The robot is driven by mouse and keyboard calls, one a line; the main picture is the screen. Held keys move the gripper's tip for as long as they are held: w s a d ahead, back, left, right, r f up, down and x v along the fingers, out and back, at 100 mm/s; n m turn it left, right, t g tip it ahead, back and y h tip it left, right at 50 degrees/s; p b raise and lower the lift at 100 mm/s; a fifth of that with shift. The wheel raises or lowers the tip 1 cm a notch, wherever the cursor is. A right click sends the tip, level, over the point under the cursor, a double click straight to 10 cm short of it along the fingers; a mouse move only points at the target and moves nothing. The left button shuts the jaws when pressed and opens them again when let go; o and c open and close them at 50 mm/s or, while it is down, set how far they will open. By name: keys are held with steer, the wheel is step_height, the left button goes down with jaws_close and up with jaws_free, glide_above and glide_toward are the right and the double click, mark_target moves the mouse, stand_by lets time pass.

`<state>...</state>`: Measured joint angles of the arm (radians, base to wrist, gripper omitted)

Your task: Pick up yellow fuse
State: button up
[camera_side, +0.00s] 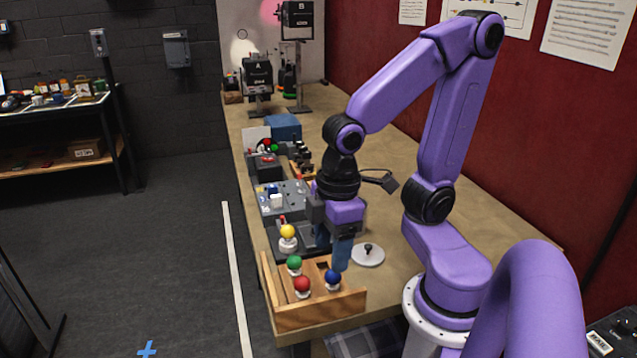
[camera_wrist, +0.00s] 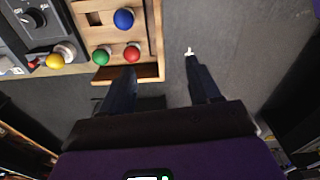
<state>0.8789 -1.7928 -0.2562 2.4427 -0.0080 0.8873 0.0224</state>
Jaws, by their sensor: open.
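The yellow fuse (camera_side: 288,231) is a yellow ball on a white base. It stands upright on a dark grey panel (camera_side: 302,247) just behind the wooden box. In the wrist view the yellow fuse (camera_wrist: 55,61) shows at the left, beside a red part. My gripper (camera_side: 334,258) points down to the right of the yellow fuse, near the box's right side. The yellow fuse is well left of the fingers there.
The wooden box (camera_side: 318,316) at the table's front holds a green fuse (camera_side: 294,263), a red fuse (camera_side: 302,285) and a blue fuse (camera_side: 333,277). A white disc (camera_side: 368,255) with a black knob lies right of my gripper. Switch panels (camera_side: 275,204) stand behind.

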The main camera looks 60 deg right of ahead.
steer(key=w+d+r+m+t, duration=0.1)
steer(key=w+d+m, duration=0.45)
steer(key=w, duration=0.35)
steer(key=w+d+r+m+t, duration=0.1)
steer(key=w+d+m, duration=0.4)
steer(key=w+d, duration=0.3)
steer(key=w+d+r+m+h, duration=0.15)
steer(key=d+m, duration=0.25)
steer(key=d, duration=0.8)
steer(key=w+d+f+m+h, duration=0.15)
steer(key=d+m, duration=0.35)
steer(key=d, duration=0.8)
steer(key=shift+t+h, duration=0.3)
steer(key=shift+h, duration=0.1)
steer(key=x, duration=1.6)
steer(key=shift+w, duration=0.15)
steer(key=c, duration=1)
